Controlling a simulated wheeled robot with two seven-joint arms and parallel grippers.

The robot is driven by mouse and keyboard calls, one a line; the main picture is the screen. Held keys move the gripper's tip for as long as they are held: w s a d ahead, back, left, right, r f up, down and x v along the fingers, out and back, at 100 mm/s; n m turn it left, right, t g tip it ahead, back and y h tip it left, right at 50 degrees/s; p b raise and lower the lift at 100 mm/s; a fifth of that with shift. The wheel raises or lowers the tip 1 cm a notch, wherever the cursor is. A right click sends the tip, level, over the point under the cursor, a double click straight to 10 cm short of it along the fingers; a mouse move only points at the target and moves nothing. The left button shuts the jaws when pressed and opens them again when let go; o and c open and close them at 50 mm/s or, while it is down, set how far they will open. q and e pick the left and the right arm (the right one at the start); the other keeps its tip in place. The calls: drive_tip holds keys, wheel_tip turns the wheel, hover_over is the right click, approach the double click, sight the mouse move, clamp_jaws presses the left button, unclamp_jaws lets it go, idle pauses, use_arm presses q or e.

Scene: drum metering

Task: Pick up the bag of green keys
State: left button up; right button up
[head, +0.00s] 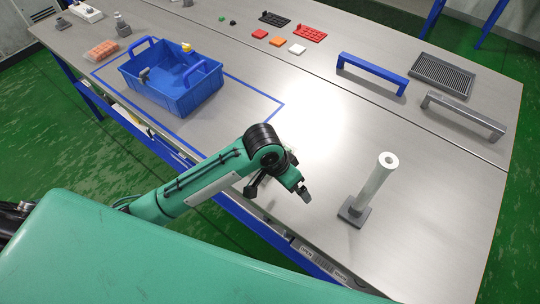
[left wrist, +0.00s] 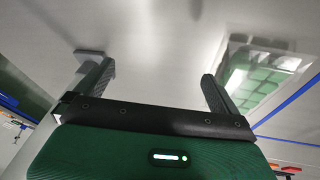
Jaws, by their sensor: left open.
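The bag of green keys (left wrist: 262,76) lies on the table in the left wrist view, a clear pouch with green square keys inside. It is beyond and to the right of the right-hand finger, not between the fingers. In the head view it is mostly hidden behind my left wrist and gripper. My left gripper (head: 278,190) is over the front part of the table, pointing down. In the left wrist view its two fingers (left wrist: 155,72) are wide apart with nothing between them. My right gripper is not in view.
A blue tote (head: 172,95) stands inside a blue taped outline at left. A bag of orange keys (head: 101,50) lies beyond it. A white post (head: 374,178) on a grey base stands right of my gripper. Blue (head: 372,68) and grey (head: 465,112) handles are at right.

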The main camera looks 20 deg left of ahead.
use_arm(q)
drive_tip(key=w+a+r+n+g+y, duration=0.2)
drive_tip(key=w+a+r+y, duration=0.2)
drive_tip(key=w+a+r, duration=0.45)
drive_tip(key=f, duration=0.3)
drive_tip(key=w+f+p, duration=0.1)
drive_tip(key=f, duration=0.2)
drive_tip(key=w+f, duration=0.1)
drive_tip(key=f, duration=0.2)
drive_tip(key=shift+w+a+f, duration=0.1)
drive_tip(key=shift+a+f, duration=0.2)
drive_tip(key=shift+a, duration=0.05)
drive_tip(key=f+p, duration=0.1)
drive_tip(key=f, duration=0.1)
drive_tip(key=f+p, duration=0.1)
drive_tip(key=f, duration=0.1)
drive_tip(key=shift+w, duration=0.4)
drive_tip(key=shift+f, duration=0.55)
drive_tip(key=c, duration=0.8)
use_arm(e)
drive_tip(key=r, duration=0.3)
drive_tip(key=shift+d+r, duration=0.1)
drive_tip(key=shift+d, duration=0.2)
